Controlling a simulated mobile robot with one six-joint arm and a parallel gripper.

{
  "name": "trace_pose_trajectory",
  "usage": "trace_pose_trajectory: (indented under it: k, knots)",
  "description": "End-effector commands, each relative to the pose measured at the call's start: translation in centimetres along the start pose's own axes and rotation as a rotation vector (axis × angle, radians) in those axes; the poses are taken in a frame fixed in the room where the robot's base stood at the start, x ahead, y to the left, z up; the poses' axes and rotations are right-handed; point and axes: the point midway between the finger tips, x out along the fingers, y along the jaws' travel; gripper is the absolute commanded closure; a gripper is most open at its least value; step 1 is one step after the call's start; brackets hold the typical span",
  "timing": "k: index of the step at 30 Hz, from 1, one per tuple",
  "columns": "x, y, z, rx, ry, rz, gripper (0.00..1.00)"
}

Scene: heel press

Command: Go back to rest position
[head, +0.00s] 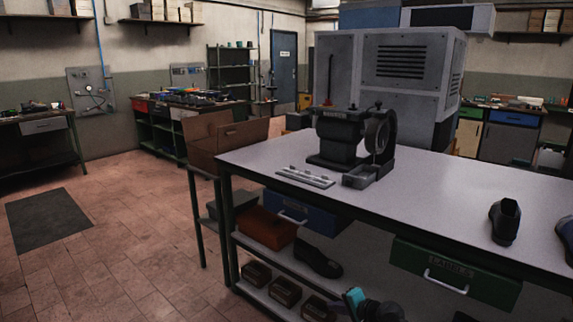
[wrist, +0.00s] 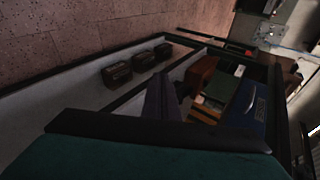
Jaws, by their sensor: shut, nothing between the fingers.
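My gripper (head: 352,298) shows low in the head view, at the bottom edge, as a teal and dark part of my arm in front of the workbench (head: 440,185). It is below the tabletop, near the lower shelf, and shut with nothing held. Its fingertips are hard to make out. The wrist view looks sideways along the bench's shelves, with the picture turned. A dark green surface fills the bottom of that view, and a dark pointed shape stands at its middle; I cannot tell what it is.
A dark press-like machine (head: 345,140) and a metal strip (head: 306,177) stand on the bench. A dark shoe (head: 505,222) stands at the right. Below are a blue drawer (head: 302,212), a green drawer (head: 455,273), an orange bin (head: 265,228) and another shoe (head: 318,262).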

Motion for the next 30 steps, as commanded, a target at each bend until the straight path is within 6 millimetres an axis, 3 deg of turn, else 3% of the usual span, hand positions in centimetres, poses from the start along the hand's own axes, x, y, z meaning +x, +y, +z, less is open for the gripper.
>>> trace_pose_trajectory:
  k: [6,15,23,30]
  knots:
    - [2.0,5.9,5.5,-0.044,-0.102,0.132,1.00]
    - [2.7,14.5,13.1,-0.126,-0.251,0.316,1.00]
    - [1.2,22.2,19.3,-0.210,-0.393,0.483,1.00]
    - [-2.1,29.6,24.4,-0.305,-0.540,0.649,1.00]
